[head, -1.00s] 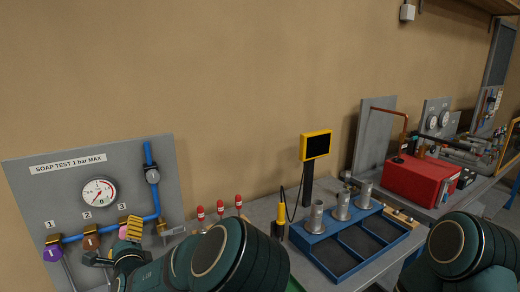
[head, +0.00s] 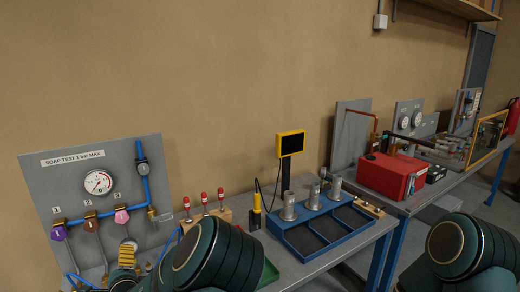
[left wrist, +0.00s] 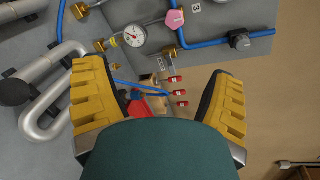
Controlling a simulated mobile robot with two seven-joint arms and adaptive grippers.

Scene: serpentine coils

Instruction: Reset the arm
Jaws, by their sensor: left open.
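My left gripper (head: 124,256) is low in front of the soap test board (head: 150,165) in the head view, its yellow finger pads showing. In the left wrist view the two yellow-padded fingers of this gripper (left wrist: 158,82) are spread wide with nothing held between them. Beyond them lie a small gauge (left wrist: 134,36), a pink tag (left wrist: 174,18) and red-capped bottles (left wrist: 178,92). My left arm covers part of the bench front. My right arm shows at the lower right of the head view, but its gripper is out of frame.
The board carries a large gauge (head: 98,182) and blue pipe (head: 146,189). To its right stand a yellow-framed display (head: 290,143) and a blue tray (head: 312,250) with metal cups. A red box (head: 392,175) sits on the bench further right.

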